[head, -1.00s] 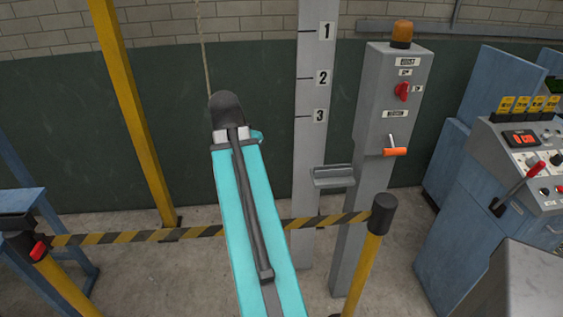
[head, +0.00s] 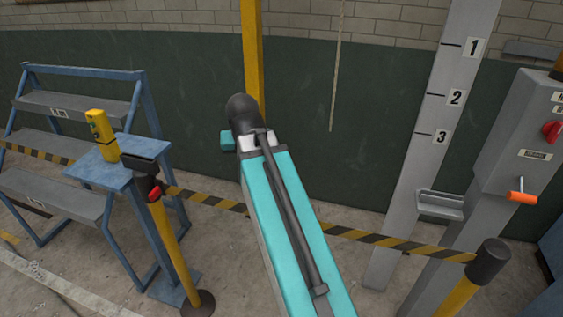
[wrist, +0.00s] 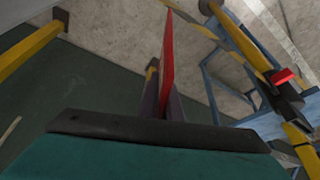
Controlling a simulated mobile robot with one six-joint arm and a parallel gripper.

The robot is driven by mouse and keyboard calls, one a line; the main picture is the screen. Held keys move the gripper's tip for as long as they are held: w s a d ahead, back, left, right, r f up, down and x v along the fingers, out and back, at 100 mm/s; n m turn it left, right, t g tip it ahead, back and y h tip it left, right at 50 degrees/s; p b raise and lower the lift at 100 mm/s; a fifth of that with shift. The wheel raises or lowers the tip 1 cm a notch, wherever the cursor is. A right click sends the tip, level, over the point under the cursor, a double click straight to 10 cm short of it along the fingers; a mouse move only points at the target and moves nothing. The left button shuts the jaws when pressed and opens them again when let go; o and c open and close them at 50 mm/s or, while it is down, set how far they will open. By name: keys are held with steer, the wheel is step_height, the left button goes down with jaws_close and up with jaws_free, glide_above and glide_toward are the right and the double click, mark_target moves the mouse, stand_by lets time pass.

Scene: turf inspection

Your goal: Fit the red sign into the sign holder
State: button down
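The red sign (wrist: 167,60) shows nearly edge-on in the wrist view, a thin red plate standing out between the dark fingers of my gripper (wrist: 164,92). The fingers look shut on it. In the head view my own arm hides the sign and the fingers. No sign holder is clearly labelled. A black bracket (head: 138,161) with a red part tops the left barrier post and may be the holder; it lies left of my arm's end, and also shows at the right of the wrist view (wrist: 289,101), apart from the sign. Its slot cannot be made out.
A striped barrier tape (head: 365,238) runs across to the right post (head: 488,262). A yellow handheld device (head: 102,135) stands on a blue stand (head: 95,172) beside blue-framed steps. A yellow column (head: 252,45) rises behind my arm. A numbered post (head: 425,165) stands right.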

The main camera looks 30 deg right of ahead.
steer(key=w+a+n+y, duration=0.2)
steer(key=a+n, duration=0.3)
steer(key=a, duration=1.1)
steer(key=shift+w+r, duration=0.25)
steer(key=shift+w, duration=0.35)
